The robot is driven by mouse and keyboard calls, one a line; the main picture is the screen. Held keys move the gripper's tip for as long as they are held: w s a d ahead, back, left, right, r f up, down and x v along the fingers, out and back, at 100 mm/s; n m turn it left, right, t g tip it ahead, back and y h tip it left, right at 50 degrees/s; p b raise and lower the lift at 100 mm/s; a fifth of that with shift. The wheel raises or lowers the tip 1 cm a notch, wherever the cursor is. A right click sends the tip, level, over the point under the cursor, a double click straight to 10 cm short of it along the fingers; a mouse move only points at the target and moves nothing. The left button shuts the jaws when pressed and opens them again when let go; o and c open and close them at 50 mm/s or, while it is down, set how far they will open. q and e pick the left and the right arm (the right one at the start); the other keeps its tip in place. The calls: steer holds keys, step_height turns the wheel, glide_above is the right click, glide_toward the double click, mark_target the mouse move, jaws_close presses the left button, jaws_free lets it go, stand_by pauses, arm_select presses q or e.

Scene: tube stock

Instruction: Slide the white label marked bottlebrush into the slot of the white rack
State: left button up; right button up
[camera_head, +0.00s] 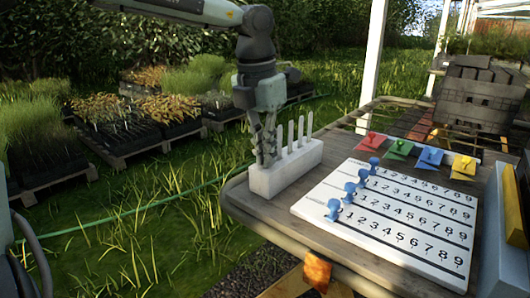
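The white rack (290,170) stands at the left end of the wooden table. Several thin white labels (301,131) stand upright in the right part of the rack; no writing on them can be read, so I cannot tell which is marked bottlebrush. My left gripper (267,158) points straight down at the rack's left part, its fingertips at or just over the rack's top. The fingers look close together. Whether a label is between them, and the slot beneath, is hidden. My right gripper is not in view.
A white board (345,232) with rows of numbers and several blue pegs (350,192) lies right of the rack. Coloured pieces (397,149) lie behind it. A white and yellow object (510,215) stands at the right edge. Plant trays (120,130) sit on the grass.

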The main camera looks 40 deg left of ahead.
arm_select(q)
steer(key=o, duration=0.4)
step_height(320, 180, up, 12)
steer(key=s, duration=0.1)
steer(key=shift+s, duration=0.3)
stand_by(0.7)
